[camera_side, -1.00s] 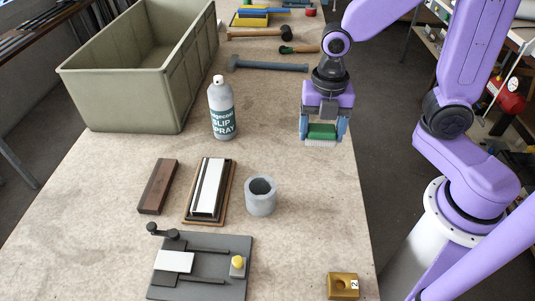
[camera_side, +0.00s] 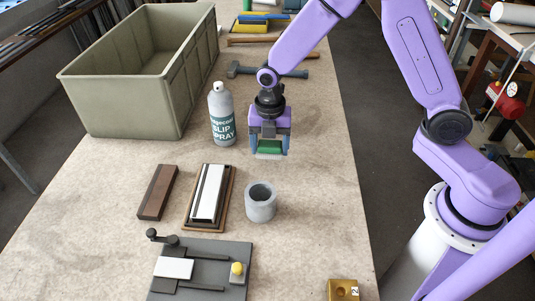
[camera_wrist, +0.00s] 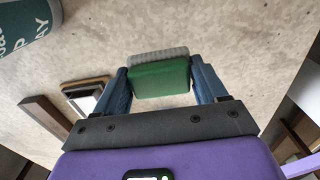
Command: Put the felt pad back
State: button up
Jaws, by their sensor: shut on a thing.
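The felt pad (camera_side: 269,147), a green block with a pale ribbed grey layer underneath, is in my gripper (camera_side: 270,150). In the wrist view the pad (camera_wrist: 160,80) sits between the two blue fingers of my gripper (camera_wrist: 162,84), which are shut on its sides. It is held above the bench, apart from it, behind the grey cup and right of the spray bottle. The layer's far edge shows; the rest of its underside is hidden.
A grey slip spray bottle (camera_side: 221,120) stands to the left. A grey cup (camera_side: 260,203), a wooden tray (camera_side: 227,190) with a white strip, a dark wooden block (camera_side: 158,194) and a clamp plate (camera_side: 210,284) lie in front. A large bin (camera_side: 125,110) stands behind left.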

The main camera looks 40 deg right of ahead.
aim_at(267, 155)
jog(key=shift+w+f, duration=0.15)
jog(key=shift+f, duration=0.05)
jog(key=shift+w+a+f, duration=0.1)
jog(key=shift+f, duration=0.75)
jog(key=shift+w+a+f, duration=0.1)
jog(key=shift+f, duration=0.75)
jog(key=shift+d+f, duration=0.1)
jog(key=shift+f, duration=0.1)
jog(key=o, duration=0.9)
jog(key=shift+o, duration=0.2)
jog(key=shift+r, duration=0.15)
notch_tip(267, 155, up, 12)
jog(key=shift+r, duration=0.1)
jog(key=s+d+r+m, duration=0.1)
jog(key=s+d+m, duration=0.2)
jog(key=s, duration=0.6)
jog(key=s+d+r+m, duration=0.2)
jog(key=s+m, duration=0.4)
jog(key=s, duration=0.3)
jog(key=s+d+r+m, duration=0.1)
jog(key=s+d+m, duration=0.2)
jog(key=s, duration=0.6)
jog(key=shift+s+d+r+m, duration=0.3)
jog(key=shift+d+m, duration=0.1)
jog(key=shift+m, duration=0.8)
